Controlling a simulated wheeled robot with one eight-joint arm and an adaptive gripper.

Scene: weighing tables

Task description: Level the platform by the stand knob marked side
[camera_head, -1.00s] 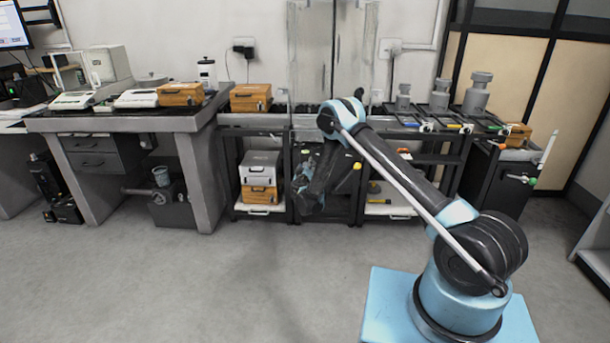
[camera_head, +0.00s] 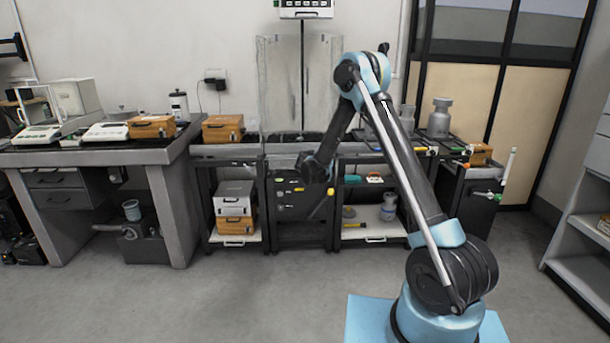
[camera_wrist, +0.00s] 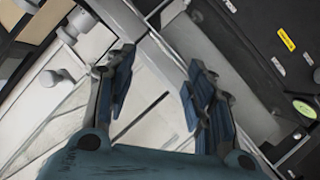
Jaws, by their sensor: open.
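My gripper (camera_wrist: 158,78) is open and empty in the wrist view, its two dark blue fingers spread over a pale surface with a thin dark slot. In the head view its end (camera_head: 312,172) is in front of the dark stand (camera_head: 300,212) below the tall clear enclosure. A yellow knob (camera_head: 330,191) shows on the stand's right edge. A black panel with small labels and a yellow tag (camera_wrist: 286,40) lies to the right of the fingers in the wrist view, with a round pale-green part (camera_wrist: 304,109) lower down. No knob marking is readable.
The tall clear enclosure (camera_head: 278,85) stands above the stand. Left are a shelf with stacked boxes (camera_head: 234,206) and a heavy table (camera_head: 160,165) with instruments. A shelf with a white tray (camera_head: 372,226) is on the right. The floor in front is clear.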

